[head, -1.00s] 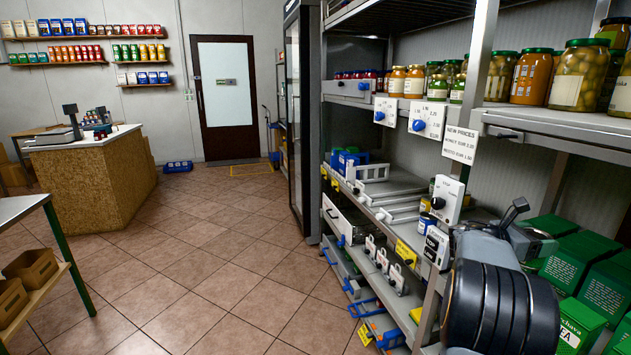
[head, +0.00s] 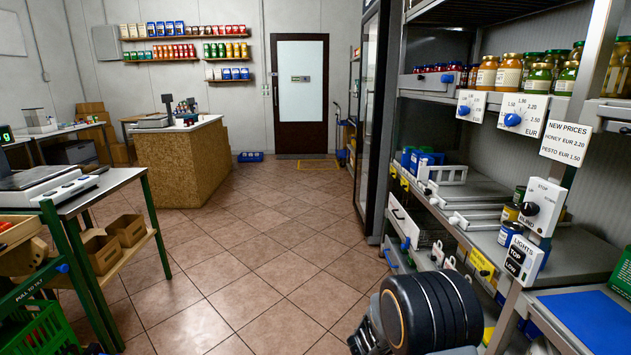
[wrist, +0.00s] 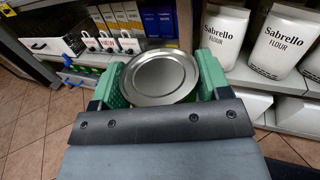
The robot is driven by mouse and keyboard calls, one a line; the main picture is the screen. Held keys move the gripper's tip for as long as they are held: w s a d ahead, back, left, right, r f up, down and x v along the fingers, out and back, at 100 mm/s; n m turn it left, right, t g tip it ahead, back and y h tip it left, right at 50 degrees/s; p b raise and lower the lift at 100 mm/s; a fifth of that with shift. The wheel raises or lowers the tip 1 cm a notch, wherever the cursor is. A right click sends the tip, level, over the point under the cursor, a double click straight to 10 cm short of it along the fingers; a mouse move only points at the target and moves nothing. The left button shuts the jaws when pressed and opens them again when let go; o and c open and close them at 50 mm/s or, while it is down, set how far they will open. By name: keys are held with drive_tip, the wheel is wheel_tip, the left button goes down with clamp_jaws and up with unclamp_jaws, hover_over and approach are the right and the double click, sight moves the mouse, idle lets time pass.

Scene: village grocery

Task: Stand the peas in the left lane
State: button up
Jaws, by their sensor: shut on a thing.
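My gripper (wrist: 160,84) is shut on a can (wrist: 160,76), seen from above in the wrist view. Its round silver lid fills the space between the green fingers. Its side label is almost wholly hidden, so I cannot read whether it is the peas. In the head view only my dark arm shows at the bottom; gripper and can are out of sight there. Pale dividers (head: 478,217) form lanes on the middle shelf (head: 500,245) at right. Small cans (head: 508,234) stand near its front, right of the dividers. I cannot tell which lane is the left one.
A blue mat (head: 600,318) lies on a surface at lower right. Flour bags (wrist: 220,38) stand on the shelf in the wrist view. A table with scales (head: 60,190) stands at left, and a wooden counter (head: 185,165) behind. The tiled aisle (head: 270,250) is clear.

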drive_tip(key=a+f+n+t+y+b, duration=0.1)
drive_tip(key=a+f+n+t+y, duration=0.3)
drive_tip(key=a, duration=1)
wheel_tip(320, 180, up, 27)
drive_tip(key=w+n+t+y+p, duration=0.2)
drive_tip(key=n+t+y+p, duration=0.4)
drive_tip(key=p, duration=1.7)
drive_tip(key=shift+w+d+f+n+t+y, duration=0.25)
drive_tip(key=shift+t+y, duration=0.25)
drive_tip(key=shift+y, duration=0.4)
